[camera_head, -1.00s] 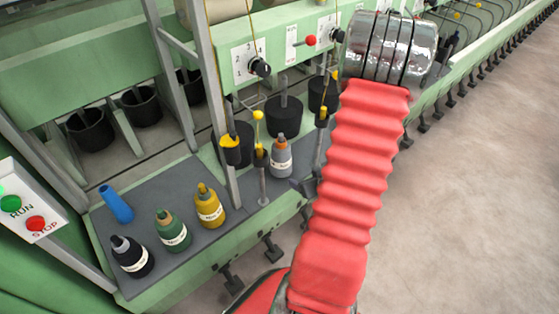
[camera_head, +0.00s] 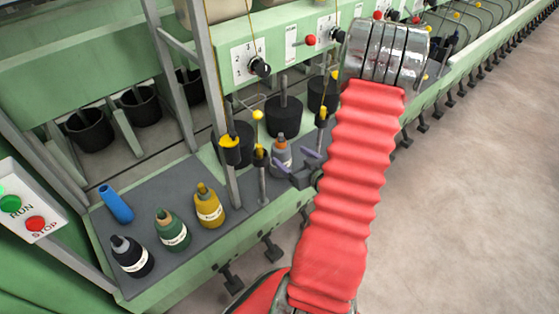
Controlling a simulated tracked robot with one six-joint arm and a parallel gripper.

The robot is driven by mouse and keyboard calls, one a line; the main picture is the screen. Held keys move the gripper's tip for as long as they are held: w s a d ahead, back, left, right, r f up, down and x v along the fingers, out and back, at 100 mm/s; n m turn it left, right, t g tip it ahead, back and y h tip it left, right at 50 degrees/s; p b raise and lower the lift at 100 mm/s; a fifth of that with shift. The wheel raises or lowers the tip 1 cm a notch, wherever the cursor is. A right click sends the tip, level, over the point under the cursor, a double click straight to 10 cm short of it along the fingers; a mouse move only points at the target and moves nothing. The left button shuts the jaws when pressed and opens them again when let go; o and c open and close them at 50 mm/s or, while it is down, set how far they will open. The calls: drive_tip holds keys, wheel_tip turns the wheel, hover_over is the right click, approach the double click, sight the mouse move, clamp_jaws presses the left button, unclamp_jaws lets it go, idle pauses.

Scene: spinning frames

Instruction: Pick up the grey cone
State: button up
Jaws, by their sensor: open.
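The grey cone (camera_head: 281,158) stands upright on the dark grey shelf mat, beside a thin metal post. It has an orange tip and a pale label, and its lower part is partly hidden behind my gripper. My gripper (camera_head: 297,162) shows at the left of my red arm sleeve. Its two purple-grey fingers are spread apart and empty, just right of the cone. I cannot tell whether a finger touches the cone.
A yellow cone (camera_head: 209,206), a green cone (camera_head: 173,231) and a black cone (camera_head: 132,257) stand on the mat (camera_head: 160,198), left of the posts. A metal upright (camera_head: 216,110) rises left of the grey cone.

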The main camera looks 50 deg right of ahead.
sight(283, 151)
drive_tip(key=x, duration=0.7)
drive_tip(key=shift+w+f, duration=0.1)
drive_tip(key=shift+x, duration=2.65)
drive_tip(key=shift+c, duration=0.5)
drive_tip(key=c, duration=1.4)
